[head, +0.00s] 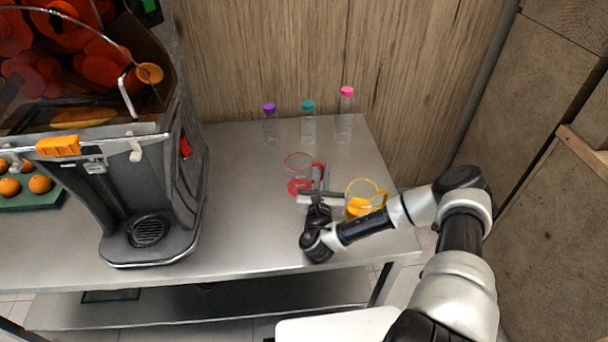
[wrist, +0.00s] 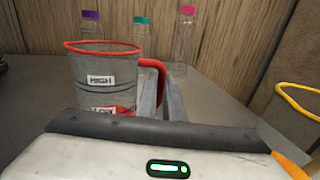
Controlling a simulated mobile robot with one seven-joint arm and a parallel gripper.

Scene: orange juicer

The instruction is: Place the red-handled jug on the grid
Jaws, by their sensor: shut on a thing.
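The red-handled jug (head: 299,174) is clear with a red rim and red base, and stands upright at or just above the steel table. In the wrist view the jug (wrist: 100,85) carries a label reading HIGH. My gripper (head: 319,180) is at its right side, with the fingers (wrist: 165,98) shut on the red handle (wrist: 153,66). Part of the handle is hidden by the fingers. The grid (head: 148,231) is the dark round drip grate at the foot of the juicer, to the left of the jug, and nothing stands on it.
The juicer (head: 150,180) stands on the left of the table (head: 245,215). A yellow-rimmed jug (head: 364,190) is close to the right of my gripper. Bottles with purple (head: 269,107), teal (head: 308,106) and pink (head: 347,92) caps stand behind. Clear table lies between juicer and jug.

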